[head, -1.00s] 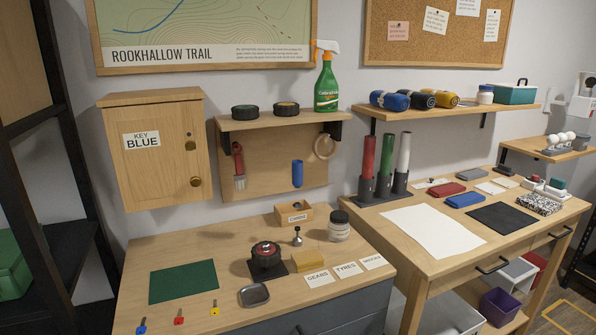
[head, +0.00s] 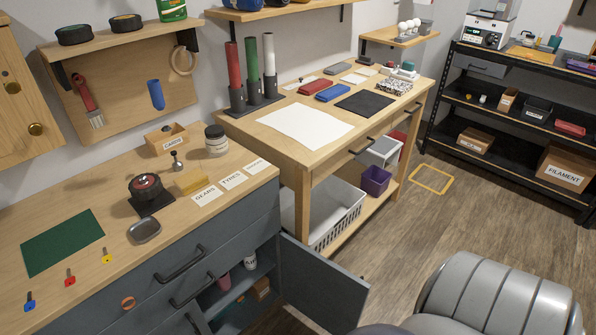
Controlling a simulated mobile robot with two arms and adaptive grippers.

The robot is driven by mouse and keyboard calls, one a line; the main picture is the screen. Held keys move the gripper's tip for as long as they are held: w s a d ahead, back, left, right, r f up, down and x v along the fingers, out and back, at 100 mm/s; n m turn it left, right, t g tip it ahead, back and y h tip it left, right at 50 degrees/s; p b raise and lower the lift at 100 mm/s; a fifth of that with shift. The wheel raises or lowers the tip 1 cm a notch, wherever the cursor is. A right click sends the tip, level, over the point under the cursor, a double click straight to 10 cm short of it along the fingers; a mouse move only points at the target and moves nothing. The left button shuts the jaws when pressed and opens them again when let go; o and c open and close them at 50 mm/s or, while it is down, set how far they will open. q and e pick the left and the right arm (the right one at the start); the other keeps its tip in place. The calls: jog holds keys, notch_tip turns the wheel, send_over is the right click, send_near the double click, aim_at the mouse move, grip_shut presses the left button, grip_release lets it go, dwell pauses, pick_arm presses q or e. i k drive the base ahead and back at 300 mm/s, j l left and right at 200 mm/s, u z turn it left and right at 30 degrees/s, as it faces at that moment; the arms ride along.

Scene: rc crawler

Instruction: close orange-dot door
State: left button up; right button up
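A grey cabinet door (head: 318,288) hangs open at the right end of the grey cabinet under the left workbench, swung outward. The open cabinet shows a shelf with a pink cup (head: 224,282), a white container (head: 250,261) and a brown item. I see no orange dot on the side of this door that faces me. A small orange-brown round mark or ring (head: 128,302) shows on the cabinet front farther left. Neither gripper is in view.
Dark handles (head: 180,263) stick out from the cabinet front. A second workbench (head: 345,95) stands beyond the door, with a white basket (head: 335,215) below. Wood floor (head: 400,230) is free to the right. A large grey rounded shape, probably my own body, fills the bottom right.

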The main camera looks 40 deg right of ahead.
aim_at(334, 299)
jog(key=l+u, duration=0.25)
jog(key=l, duration=0.2)
jog(key=k+l+u, duration=0.25)
jog(key=l, duration=0.2)
jog(key=l+u, duration=0.25)
jog(key=l, duration=0.2)
jog(key=k+l+u, duration=0.2)
jog(key=l, duration=0.2)
jog(key=k+l, duration=0.15)
jog(key=l, duration=0.25)
jog(key=k+l, duration=0.2)
jog(key=l, duration=0.2)
jog(key=k+l+u, duration=0.1)
jog(key=l, duration=0.3)
jog(key=k+l, duration=0.25)
jog(key=l, duration=0.15)
jog(key=k+l, duration=0.2)
jog(key=l, duration=0.2)
jog(key=u, duration=0.05)
